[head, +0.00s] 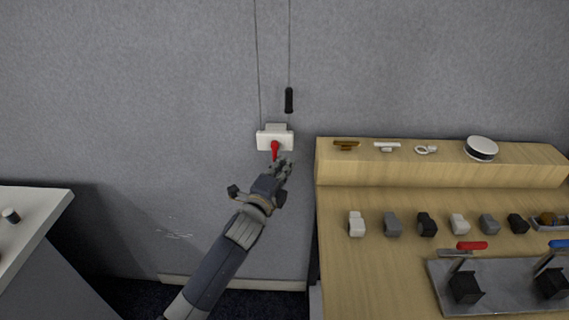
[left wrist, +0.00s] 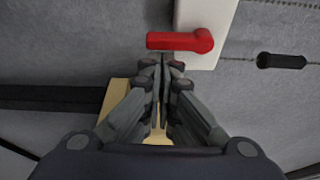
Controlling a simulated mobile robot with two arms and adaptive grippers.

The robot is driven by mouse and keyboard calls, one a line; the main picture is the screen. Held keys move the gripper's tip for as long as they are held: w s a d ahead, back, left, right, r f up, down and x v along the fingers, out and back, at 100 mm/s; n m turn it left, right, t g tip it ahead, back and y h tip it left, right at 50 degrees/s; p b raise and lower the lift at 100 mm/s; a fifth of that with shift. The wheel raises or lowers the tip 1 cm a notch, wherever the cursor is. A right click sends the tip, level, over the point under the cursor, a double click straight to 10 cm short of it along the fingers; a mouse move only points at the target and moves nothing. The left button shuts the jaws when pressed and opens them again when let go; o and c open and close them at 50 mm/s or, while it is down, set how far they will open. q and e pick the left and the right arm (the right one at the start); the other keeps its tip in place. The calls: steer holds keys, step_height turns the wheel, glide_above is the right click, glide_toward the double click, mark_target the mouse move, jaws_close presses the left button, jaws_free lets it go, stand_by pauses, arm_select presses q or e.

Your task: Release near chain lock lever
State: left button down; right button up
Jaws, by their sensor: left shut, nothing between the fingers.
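The chain lock is a white box on the grey wall (head: 265,139) with a red lever (head: 275,149) that hangs down from its front. In the left wrist view the red lever (left wrist: 178,41) lies across the top, on the white box (left wrist: 216,20). My left gripper (head: 284,166) is just below the lever's tip in the head view. In the left wrist view its fingertips (left wrist: 162,65) are shut together with nothing between them, close to the lever. I cannot tell whether they touch it. My right gripper is not in view.
Two thin cords run up the wall, one with a black handle (head: 289,100). At right stands a wooden table (head: 345,270) with a raised shelf, several small knobs and a metal plate with a red-handled clamp (head: 470,246). A white counter (head: 40,215) is at left.

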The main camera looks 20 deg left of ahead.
arm_select(q)
steer(key=shift+a+m+p, duration=0.1)
steer(key=shift+m+p, duration=0.2)
steer(key=shift+p, duration=0.15)
